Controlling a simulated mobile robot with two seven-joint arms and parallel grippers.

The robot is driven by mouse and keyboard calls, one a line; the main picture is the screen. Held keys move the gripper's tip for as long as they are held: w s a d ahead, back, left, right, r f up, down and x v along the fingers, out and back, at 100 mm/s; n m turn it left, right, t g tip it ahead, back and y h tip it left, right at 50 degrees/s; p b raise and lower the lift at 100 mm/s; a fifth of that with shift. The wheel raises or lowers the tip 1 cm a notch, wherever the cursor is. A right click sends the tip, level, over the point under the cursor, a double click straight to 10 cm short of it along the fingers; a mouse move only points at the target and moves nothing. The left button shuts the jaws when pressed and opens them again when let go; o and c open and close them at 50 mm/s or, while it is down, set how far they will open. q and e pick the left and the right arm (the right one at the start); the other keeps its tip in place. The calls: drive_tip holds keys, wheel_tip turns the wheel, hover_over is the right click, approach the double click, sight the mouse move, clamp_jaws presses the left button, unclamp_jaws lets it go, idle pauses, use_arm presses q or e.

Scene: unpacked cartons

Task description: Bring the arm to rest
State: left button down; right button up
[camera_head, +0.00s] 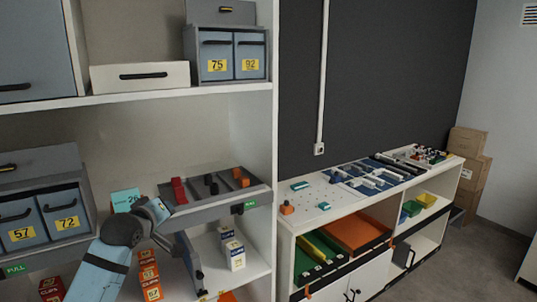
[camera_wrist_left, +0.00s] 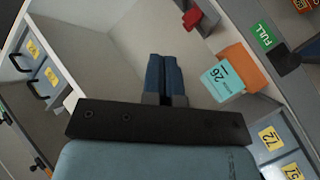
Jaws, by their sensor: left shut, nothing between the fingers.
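My left arm comes in from the bottom left in the head view. My right gripper is not in view.
The tray drawer (camera_head: 217,203) holds red, black and orange pieces. White and blue boxes (camera_head: 233,249) and orange boxes (camera_head: 150,275) stand below. Bins 57 and 72 (camera_head: 62,211) are at left.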

use_arm(q)
drive_tip(key=s+d+f+m+g, duration=0.1)
drive_tip(key=s+f+m, duration=0.1)
drive_tip(key=s+f, duration=0.45)
drive_tip(key=s+d+f+m, duration=0.1)
drive_tip(key=s+f, duration=0.2)
drive_tip(key=f, duration=0.7)
drive_tip(key=s+d+f+m+g, duration=0.1)
drive_tip(key=s+f+m, duration=0.1)
drive_tip(key=s+f, duration=0.4)
drive_tip(key=s+d+f+m+p, duration=0.1)
drive_tip(key=s+f, duration=0.6)
drive_tip(key=s, duration=0.7)
drive_tip(key=s+d+f+m+g+p, duration=0.1)
drive_tip(key=s+d+f+m, duration=0.1)
drive_tip(key=s+f, duration=0.4)
drive_tip(key=s+m, duration=0.1)
drive_tip(key=s, duration=0.3)
drive_tip(key=shift+d+f+g+h, duration=0.15)
drive_tip(key=shift+f+g+h, duration=0.15)
drive_tip(key=shift+f+h, duration=0.1)
drive_tip(key=shift+r, duration=0.1)
